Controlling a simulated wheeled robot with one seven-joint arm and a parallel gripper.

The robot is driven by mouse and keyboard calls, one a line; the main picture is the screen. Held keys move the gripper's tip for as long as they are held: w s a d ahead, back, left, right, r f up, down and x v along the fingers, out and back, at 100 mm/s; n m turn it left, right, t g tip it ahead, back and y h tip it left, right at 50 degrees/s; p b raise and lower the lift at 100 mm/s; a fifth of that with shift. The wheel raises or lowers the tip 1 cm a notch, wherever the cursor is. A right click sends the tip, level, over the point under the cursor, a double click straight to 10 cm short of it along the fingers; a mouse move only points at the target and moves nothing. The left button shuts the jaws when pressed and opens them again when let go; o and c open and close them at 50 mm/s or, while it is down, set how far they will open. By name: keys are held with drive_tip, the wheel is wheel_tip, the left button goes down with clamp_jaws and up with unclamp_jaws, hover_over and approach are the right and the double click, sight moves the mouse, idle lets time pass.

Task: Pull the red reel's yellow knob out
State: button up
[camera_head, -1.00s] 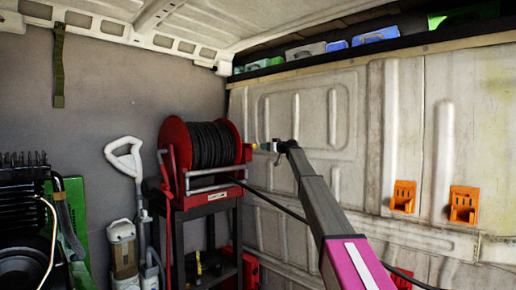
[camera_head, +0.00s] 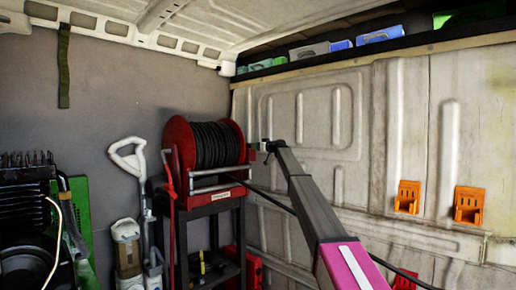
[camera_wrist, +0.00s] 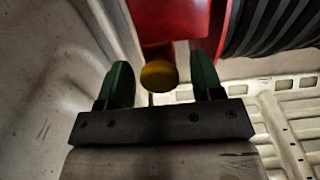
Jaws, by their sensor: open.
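The red reel (camera_head: 179,137) with black hose wound on it sits on a dark stand. In the wrist view its red side (camera_wrist: 172,22) and the hose are close ahead. The round yellow knob (camera_wrist: 158,76) shows between the two green fingers of my gripper (camera_wrist: 161,72), with a gap on each side. My gripper is open and holds nothing. In the head view my gripper (camera_head: 261,147) is at the reel's right side, and the knob is hidden there or too small to make out.
The stand (camera_head: 213,202) has a lower shelf with small items. The ribbed van wall (camera_head: 315,130) is close behind and right of my arm. Orange holders (camera_head: 408,197) are on that wall.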

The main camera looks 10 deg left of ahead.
clamp_jaws()
drive_tip(key=shift+v, duration=1.2)
unclamp_jaws()
drive_tip(key=shift+s+d, duration=0.1)
drive_tip(key=shift+d, duration=0.05)
drive_tip(key=v, duration=1)
drive_tip(key=shift+s+d, duration=0.2)
drive_tip(key=shift+s, duration=0.05)
